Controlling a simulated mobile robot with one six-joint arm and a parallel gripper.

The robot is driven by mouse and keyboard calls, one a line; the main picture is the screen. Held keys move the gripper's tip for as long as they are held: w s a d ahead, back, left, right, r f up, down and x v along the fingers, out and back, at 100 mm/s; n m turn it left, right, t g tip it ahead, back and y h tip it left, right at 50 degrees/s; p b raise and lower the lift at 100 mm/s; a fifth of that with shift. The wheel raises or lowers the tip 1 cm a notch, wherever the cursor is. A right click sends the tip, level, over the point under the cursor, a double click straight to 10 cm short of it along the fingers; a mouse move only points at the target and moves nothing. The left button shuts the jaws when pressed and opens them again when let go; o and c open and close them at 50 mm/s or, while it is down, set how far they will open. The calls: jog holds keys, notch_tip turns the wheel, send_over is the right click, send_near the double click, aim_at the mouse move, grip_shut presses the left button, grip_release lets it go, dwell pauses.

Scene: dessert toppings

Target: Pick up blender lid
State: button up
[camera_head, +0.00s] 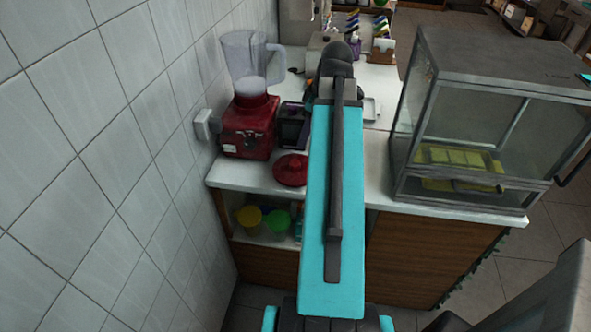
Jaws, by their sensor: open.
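The blender lid (291,170) is a dark red, round piece with a raised middle. It lies on the white counter (232,175) near its front edge, and my arm passes close to its right side. A blender with a red base (248,128) and a clear jug (247,65) stands behind it to the left, by the tiled wall; the jug's top looks open. My turquoise arm link reaches up the middle of the view to a dark joint. My gripper cannot be made out; the arm hides what lies beyond it.
A small dark device (293,125) stands right of the blender. A glass display case (480,120) with yellow-green items fills the counter's right end. A yellow tub (249,217) and a green tub (277,221) sit on the shelf below. The tiled wall bounds the left.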

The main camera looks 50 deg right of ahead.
jog(key=p, duration=0.1)
send_over(295, 162)
jog(key=s, duration=0.2)
jog(key=shift+w+d+f, duration=0.1)
jog(key=shift+d+f, duration=0.1)
jog(key=shift+f, duration=1.6)
jog(key=shift+d+f, duration=0.15)
jog(key=shift+f, duration=1.65)
jog(key=shift+f, duration=0.2)
jog(key=shift+p+x, duration=1.1)
jog(key=shift+x, duration=1.3)
jog(key=shift+a, duration=0.1)
jog(key=c, duration=1.2)
jog(key=shift+r, duration=0.15)
